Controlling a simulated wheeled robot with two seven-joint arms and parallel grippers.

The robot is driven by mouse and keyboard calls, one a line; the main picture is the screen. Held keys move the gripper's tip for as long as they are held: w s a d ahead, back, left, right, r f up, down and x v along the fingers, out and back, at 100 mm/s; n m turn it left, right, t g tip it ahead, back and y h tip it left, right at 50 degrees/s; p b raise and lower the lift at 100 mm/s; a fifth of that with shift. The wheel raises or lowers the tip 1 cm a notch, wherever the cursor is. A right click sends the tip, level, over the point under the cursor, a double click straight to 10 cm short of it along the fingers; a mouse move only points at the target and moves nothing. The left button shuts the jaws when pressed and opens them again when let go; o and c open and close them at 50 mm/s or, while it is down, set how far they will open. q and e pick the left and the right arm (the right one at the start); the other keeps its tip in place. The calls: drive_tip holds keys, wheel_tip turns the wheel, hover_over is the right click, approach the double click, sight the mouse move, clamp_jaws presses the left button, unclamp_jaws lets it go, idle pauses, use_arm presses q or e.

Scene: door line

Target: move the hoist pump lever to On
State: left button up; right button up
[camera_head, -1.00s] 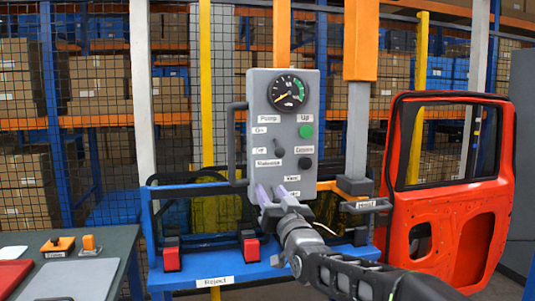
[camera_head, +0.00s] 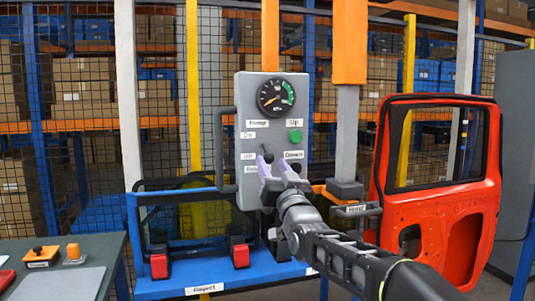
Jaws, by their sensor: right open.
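The grey control box (camera_head: 245,100) stands upright at the centre, with a dial gauge (camera_head: 276,96) at its top. Below the Pump label, the small dark pump lever (camera_head: 267,154) sits about level with the Off label (camera_head: 248,156), below the On label (camera_head: 249,135). My right gripper (camera_head: 274,166) is open, its two pale purple fingertips in front of the box. The left fingertip is at the lever and partly covers it; I cannot tell whether they touch. The right fingertip is by the black Down button (camera_head: 296,166). The left gripper is not in view.
A green Up button (camera_head: 295,136) is on the box's right. A dark handle (camera_head: 225,150) sticks out on its left. A blue stand (camera_head: 180,287) with red blocks is below. An orange-red car door (camera_head: 455,215) hangs at right. A table (camera_head: 95,255) is at lower left.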

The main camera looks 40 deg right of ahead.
sight(270, 161)
drive_tip(key=p+x, duration=0.1)
drive_tip(key=x, duration=0.4)
drive_tip(key=shift+f, duration=0.1)
drive_tip(key=shift+s, duration=0.1)
clamp_jaws()
idle(1.1)
